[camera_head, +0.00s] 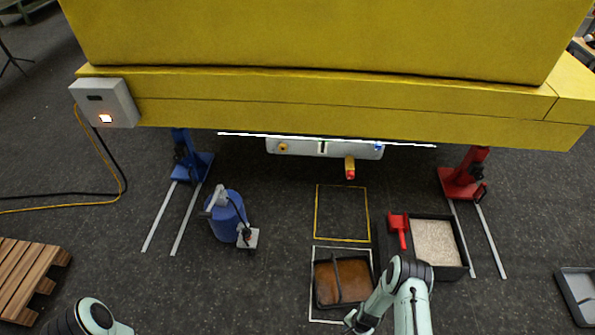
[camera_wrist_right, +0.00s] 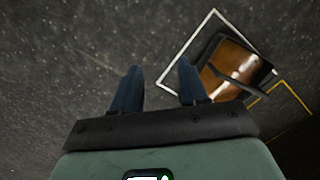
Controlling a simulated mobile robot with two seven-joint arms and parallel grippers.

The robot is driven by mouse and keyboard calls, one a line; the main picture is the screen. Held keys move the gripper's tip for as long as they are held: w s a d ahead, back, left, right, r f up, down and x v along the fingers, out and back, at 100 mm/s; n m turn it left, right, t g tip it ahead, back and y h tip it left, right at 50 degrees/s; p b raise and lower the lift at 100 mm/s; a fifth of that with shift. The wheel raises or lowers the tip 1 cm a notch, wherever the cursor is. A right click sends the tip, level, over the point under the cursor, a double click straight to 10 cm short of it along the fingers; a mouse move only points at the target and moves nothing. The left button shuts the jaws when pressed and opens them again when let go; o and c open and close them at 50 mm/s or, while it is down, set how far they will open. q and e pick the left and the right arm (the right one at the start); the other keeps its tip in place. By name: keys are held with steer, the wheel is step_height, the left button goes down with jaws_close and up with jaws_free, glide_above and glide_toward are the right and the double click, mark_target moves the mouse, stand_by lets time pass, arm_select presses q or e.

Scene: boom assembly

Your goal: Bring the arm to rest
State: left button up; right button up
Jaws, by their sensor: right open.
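My right arm comes in from the bottom of the head view, its wrist bent down near the front right of the brown tray (camera_head: 330,300). My right gripper (camera_wrist_right: 157,80) shows in the right wrist view with its two blue-grey fingers spread apart and nothing between them. Dark floor lies beyond the fingers. The tray also shows in the right wrist view (camera_wrist_right: 232,70), to the right of the fingers, inside a white outline. My left arm shows only as a rounded link at the bottom left of the head view; its gripper is outside the frame.
A yellow boom (camera_head: 340,95) spans the top. Under it stand a blue stand (camera_head: 185,160) and a red stand (camera_head: 465,178). A blue canister (camera_head: 226,218), an empty yellow floor outline (camera_head: 316,215), a red scoop (camera_head: 398,228) and a grey-filled tray (camera_head: 437,243) are on the floor.

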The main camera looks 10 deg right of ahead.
arm_select(q)
steer(key=w+d+r+m+h+p, duration=0.1)
steer(key=w+d+r+p, duration=0.1)
steer(key=d+r+p, duration=0.2)
step_height(320, 180, up, 6)
steer(key=p, duration=0.3)
steer(key=shift+d, duration=0.15)
arm_select(e)
steer(key=s+a+r+n, duration=0.3)
steer(key=a+r, duration=0.1)
steer(key=r, duration=0.4)
steer(key=s+a+r+n+y, duration=0.1)
steer(key=s+a+r+n, duration=0.2)
steer(key=r, duration=0.6)
steer(key=s+a+r+n+y, duration=0.1)
steer(key=s+a+r+n, duration=0.1)
steer(key=a+r, duration=0.5)
step_height(320, 180, up, 2)
steer(key=shift+s+r+n+g, duration=0.1)
steer(key=shift+s+n+g, duration=0.3)
steer(key=shift+s, duration=0.45)
arm_select(q)
steer(key=shift+r, duration=0.1)
arm_select(e)
steer(key=shift+a, duration=0.1)
